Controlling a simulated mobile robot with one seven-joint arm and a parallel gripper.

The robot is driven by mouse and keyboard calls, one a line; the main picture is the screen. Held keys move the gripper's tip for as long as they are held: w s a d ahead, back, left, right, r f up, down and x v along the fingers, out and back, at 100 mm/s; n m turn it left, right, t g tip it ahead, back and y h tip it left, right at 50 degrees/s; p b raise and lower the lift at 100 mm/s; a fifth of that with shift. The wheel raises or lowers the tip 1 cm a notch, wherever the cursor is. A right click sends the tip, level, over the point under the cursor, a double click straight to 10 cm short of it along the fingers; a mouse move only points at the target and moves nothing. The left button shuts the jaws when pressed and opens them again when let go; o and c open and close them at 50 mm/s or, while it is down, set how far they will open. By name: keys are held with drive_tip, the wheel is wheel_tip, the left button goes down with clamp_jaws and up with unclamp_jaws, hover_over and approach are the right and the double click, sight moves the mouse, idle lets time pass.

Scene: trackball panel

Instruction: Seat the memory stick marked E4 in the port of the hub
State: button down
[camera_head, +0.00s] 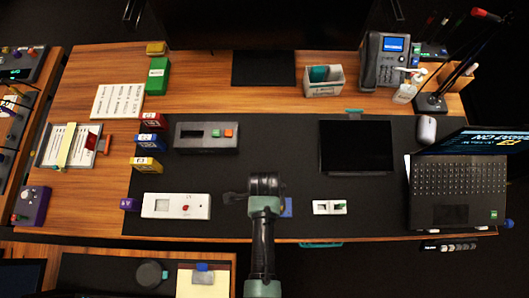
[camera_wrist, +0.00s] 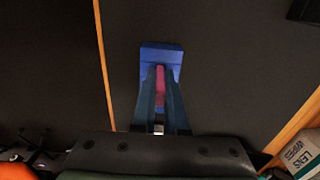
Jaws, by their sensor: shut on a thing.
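My gripper (camera_wrist: 161,72) points down over the dark mat and is shut on a narrow magenta piece (camera_wrist: 160,88) between its fingers. A blue block (camera_wrist: 162,52) shows at the fingertips; I cannot tell whether it is one body with the magenta piece. In the head view a blue patch (camera_head: 287,207) shows just right of my wrist, which hides the fingers. No E4 mark can be read. No hub is labelled; a small white box with dark openings (camera_head: 329,207) lies right of my gripper, and a dark grey box with a slot (camera_head: 206,136) lies behind left.
A white device with a red button (camera_head: 176,206) lies left of my arm. Red, blue and yellow blocks (camera_head: 148,141) stand on the mat's left. A black tablet (camera_head: 356,147) and a laptop (camera_head: 458,190) are at the right. The mat's middle is clear.

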drive_tip(key=shift+f+b, duration=0.35)
drive_tip(key=shift+f, duration=0.25)
drive_tip(key=c, duration=0.9)
unclamp_jaws()
drive_tip(key=shift+o, duration=0.2)
drive_tip(key=shift+r, duration=0.15)
wheel_tip(320, 180, up, 13)
drive_tip(key=shift+f, duration=0.1)
